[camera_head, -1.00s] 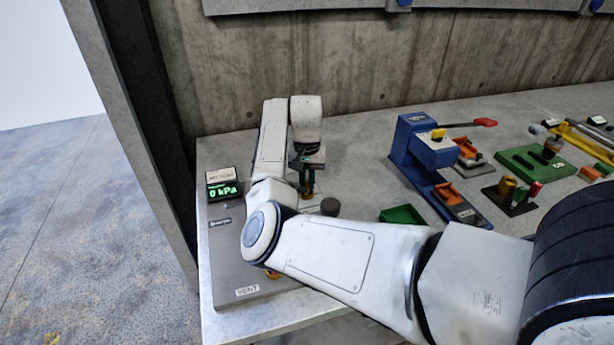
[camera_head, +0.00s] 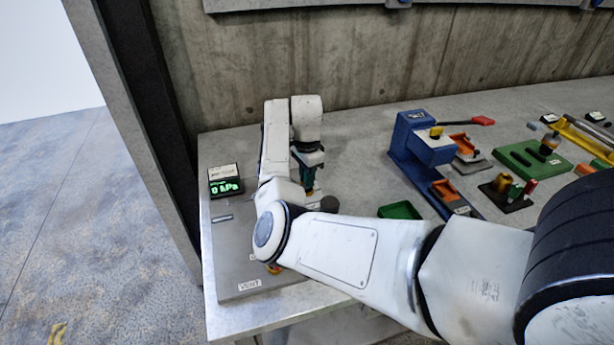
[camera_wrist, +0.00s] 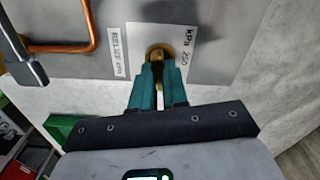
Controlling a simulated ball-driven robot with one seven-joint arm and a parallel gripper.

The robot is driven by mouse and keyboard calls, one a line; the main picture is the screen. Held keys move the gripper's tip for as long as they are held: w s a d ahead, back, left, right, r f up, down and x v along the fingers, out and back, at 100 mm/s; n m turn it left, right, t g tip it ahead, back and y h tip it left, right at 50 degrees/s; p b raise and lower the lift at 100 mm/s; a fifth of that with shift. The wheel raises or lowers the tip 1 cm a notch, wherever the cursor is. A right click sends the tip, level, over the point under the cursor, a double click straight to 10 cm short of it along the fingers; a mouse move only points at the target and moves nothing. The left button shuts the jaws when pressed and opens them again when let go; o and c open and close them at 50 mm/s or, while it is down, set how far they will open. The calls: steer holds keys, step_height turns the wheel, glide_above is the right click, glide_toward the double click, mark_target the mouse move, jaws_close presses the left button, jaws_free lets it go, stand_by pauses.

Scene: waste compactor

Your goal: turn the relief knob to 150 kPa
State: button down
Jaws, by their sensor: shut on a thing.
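The relief knob (camera_wrist: 158,52) is brass-coloured and sits on the panel in the wrist view, between a "RELIEF kPa" label and a scale plate (camera_wrist: 190,45) reading "kPa" and "250". My gripper (camera_wrist: 158,72) has its teal fingers closed on the knob, covering much of it. I cannot tell the knob's setting. In the head view my gripper (camera_head: 308,180) points down at the panel (camera_head: 235,260), and my arm hides most of the knob. The green display (camera_head: 227,187) reads 0 kPa.
A "VENT" label (camera_head: 249,285) is at the panel's front. A copper pipe (camera_wrist: 75,45) and a grey lever-like part (camera_wrist: 22,50) are left of the knob in the wrist view. A green tray (camera_head: 400,210) and a blue press-like device (camera_head: 420,145) stand to the right.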

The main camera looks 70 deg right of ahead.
steer(key=shift+r+m, duration=0.1)
steer(key=shift+m, duration=1.4)
steer(key=c, duration=1.1)
jaws_free()
steer(key=shift+c, duration=0.2)
step_height(320, 180, up, 11)
steer(key=b, duration=0.1)
steer(key=shift+f, duration=0.25)
